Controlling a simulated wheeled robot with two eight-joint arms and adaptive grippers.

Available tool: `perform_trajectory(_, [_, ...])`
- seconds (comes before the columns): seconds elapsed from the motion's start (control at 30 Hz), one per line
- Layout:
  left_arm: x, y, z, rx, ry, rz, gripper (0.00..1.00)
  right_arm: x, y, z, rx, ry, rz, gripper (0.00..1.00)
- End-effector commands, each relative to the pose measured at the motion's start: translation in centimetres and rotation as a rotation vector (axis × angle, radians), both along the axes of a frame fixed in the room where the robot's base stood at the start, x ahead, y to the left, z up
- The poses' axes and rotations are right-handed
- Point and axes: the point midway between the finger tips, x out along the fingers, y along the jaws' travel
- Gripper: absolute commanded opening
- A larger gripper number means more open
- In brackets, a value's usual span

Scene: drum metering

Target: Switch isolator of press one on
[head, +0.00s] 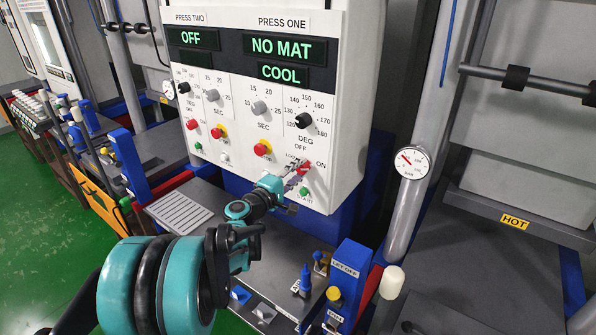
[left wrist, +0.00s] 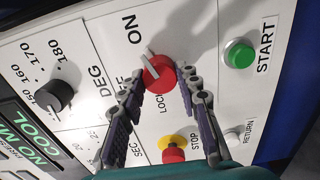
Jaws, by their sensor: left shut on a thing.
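The press one isolator (head: 305,167) is a small red rotary switch low on the right of the white control panel (head: 335,195), with ON printed to its right. In the left wrist view the red isolator knob (left wrist: 158,76) has a pale grey bar across it and sits between the fingertips, near the ON and LOCK lettering. My left gripper (head: 297,178) is shut on the knob; its fingers (left wrist: 160,84) hide part of it in the head view. The exact knob position is hard to read. My right gripper is not in view.
A green START button (left wrist: 238,53), a white RETURN button (left wrist: 232,137) and a red STOP button (left wrist: 173,154) are close to the fingers. A black temperature dial (head: 303,121) is above. The press one display (head: 282,48) reads NO MAT and COOL.

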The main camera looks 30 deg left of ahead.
Motion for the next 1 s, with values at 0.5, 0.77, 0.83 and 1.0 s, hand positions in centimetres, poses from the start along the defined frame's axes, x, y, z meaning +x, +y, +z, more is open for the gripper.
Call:
perform_trajectory(0.5, [-0.03,-0.06,-0.09,0.020,0.000,-0.001,0.04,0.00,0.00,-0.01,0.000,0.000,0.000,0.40])
perform_trajectory(0.77, [-0.01,-0.04,-0.05,0.018,0.000,-0.001,0.53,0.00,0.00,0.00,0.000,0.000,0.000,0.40])
perform_trajectory(0.83, [-0.01,-0.03,-0.04,0.018,0.000,-0.001,0.53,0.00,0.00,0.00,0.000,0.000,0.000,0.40])
perform_trajectory(1.0, [-0.88,0.10,-0.02,0.017,-0.001,0.001,0.53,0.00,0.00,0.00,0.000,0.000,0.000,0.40])
